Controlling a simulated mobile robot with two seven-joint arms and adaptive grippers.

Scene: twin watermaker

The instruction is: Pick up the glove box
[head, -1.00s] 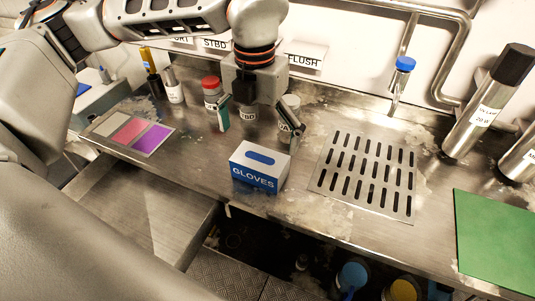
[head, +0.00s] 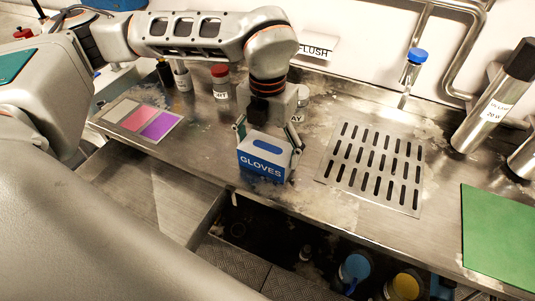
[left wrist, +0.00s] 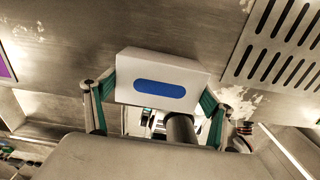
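The glove box (head: 263,164) is a small white and blue box marked GLOVES. It stands upright on the steel counter near its front edge. My left gripper (head: 268,147) is over it from above, one finger on each side. In the left wrist view the white top with its blue oval (left wrist: 165,88) fills the gap between the green finger pads (left wrist: 160,92), which appear to touch its sides. The box's underside shows no clear gap from the counter. My right gripper is not in view.
A slotted drain plate (head: 372,168) lies right of the box, and a green mat (head: 498,235) farther right. A red-capped jar (head: 221,82) and another labelled jar (head: 298,103) stand behind. A colour card (head: 140,121) lies left. Open space with bottles lies below the front edge.

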